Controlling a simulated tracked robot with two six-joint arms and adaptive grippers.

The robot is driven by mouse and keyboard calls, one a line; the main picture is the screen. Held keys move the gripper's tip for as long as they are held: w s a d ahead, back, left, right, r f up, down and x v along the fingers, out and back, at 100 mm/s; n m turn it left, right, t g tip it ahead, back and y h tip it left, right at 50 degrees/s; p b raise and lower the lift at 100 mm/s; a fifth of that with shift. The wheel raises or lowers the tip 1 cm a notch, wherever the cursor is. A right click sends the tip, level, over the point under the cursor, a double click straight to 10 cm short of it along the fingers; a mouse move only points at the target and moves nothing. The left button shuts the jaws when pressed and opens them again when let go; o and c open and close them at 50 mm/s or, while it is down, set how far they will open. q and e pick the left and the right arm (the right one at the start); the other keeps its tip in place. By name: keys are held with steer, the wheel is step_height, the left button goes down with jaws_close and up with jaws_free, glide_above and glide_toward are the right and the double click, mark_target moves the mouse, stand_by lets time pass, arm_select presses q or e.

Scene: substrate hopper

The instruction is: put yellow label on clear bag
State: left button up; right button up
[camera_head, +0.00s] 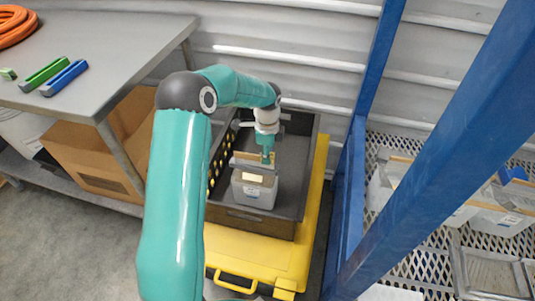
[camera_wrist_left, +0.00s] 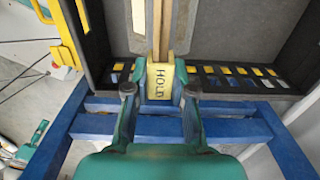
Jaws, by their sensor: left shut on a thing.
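My left gripper (camera_head: 267,158) points down over the dark crate, just above the clear bag. In the left wrist view the same gripper (camera_wrist_left: 160,92) is shut on a yellow label (camera_wrist_left: 160,82) that reads "HOLD". The clear bag (camera_head: 253,195) stands upright in the crate, pale, with a tan strip along its top and a small printed patch on its front. In the wrist view the bag (camera_wrist_left: 138,28) lies just beyond the label. I cannot tell whether the label touches it. My right gripper is in neither view.
The dark crate (camera_head: 294,165) sits on a yellow case (camera_head: 304,250); its side has a row of slots with yellow and blue pieces (camera_wrist_left: 240,71). A blue frame (camera_head: 345,200) and a mesh shelf with more bags (camera_head: 505,215) stand right. A grey table (camera_head: 120,45) is at left.

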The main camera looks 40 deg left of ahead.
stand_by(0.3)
arm_select(q)
steer(key=o, duration=1.4)
steer(key=shift+r, duration=0.15)
steer(key=shift+r+p, duration=2.75)
steer(key=shift+r, duration=0.65)
